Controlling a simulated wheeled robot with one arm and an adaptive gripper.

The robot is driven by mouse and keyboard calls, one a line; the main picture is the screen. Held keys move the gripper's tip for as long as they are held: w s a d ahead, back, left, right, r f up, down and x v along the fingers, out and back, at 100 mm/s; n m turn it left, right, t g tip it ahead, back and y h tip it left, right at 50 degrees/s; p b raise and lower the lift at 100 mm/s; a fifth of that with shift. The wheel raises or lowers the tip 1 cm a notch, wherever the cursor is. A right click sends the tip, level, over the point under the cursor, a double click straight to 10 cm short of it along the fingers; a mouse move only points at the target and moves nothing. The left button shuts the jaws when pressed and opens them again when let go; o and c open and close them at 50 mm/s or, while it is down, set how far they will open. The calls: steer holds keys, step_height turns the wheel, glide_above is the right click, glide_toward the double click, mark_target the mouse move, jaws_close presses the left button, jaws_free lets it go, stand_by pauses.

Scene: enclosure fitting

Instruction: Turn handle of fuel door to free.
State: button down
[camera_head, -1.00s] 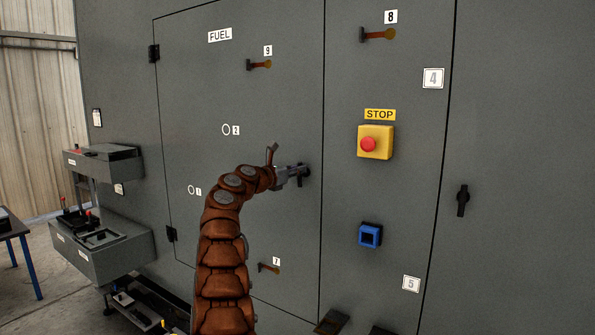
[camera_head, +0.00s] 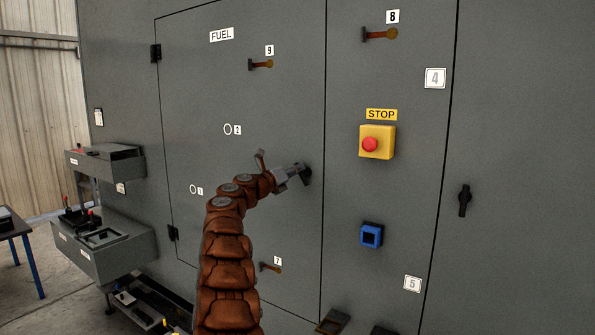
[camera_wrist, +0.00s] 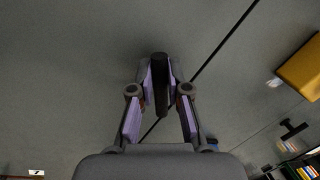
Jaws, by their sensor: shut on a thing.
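The fuel door (camera_head: 270,110) is a grey panel labelled FUEL, lying closed and level with the enclosure front. Its black handle (camera_head: 306,175) is near the door's right edge, partly hidden by my gripper (camera_head: 298,174). In the wrist view, the handle (camera_wrist: 160,82) is a dark bar between the two purple-padded fingers of my gripper (camera_wrist: 160,75), which is shut on it. The bar stands at a slant to the door seam there, not parallel to it.
Latches numbered 9 (camera_head: 261,64) and 7 (camera_head: 270,267) are on the fuel door. Right of the seam are latch 8 (camera_head: 379,34), a yellow STOP box (camera_head: 377,148) with a red button and a blue square fitting (camera_head: 371,235). Another black handle (camera_head: 464,200) is farther right.

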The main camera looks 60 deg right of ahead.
steer(key=n+t, duration=0.1)
steer(key=n, duration=0.3)
steer(key=f+n+t, duration=0.1)
steer(key=n, duration=0.3)
steer(key=n+t+h, duration=0.1)
steer(key=n, duration=0.4)
steer(key=shift+w+f, duration=0.4)
steer(key=shift+n, duration=0.3)
steer(key=c, duration=1.1)
jaws_free()
steer(key=shift+c, duration=0.2)
steer(key=shift+a+f, duration=0.1)
steer(key=shift+a, duration=0.05)
steer(key=a+f, duration=0.2)
steer(key=a, duration=0.9)
steer(key=shift+s+a+f, duration=0.15)
steer(key=shift+s+a, duration=0.1)
steer(key=shift+s, duration=0.05)
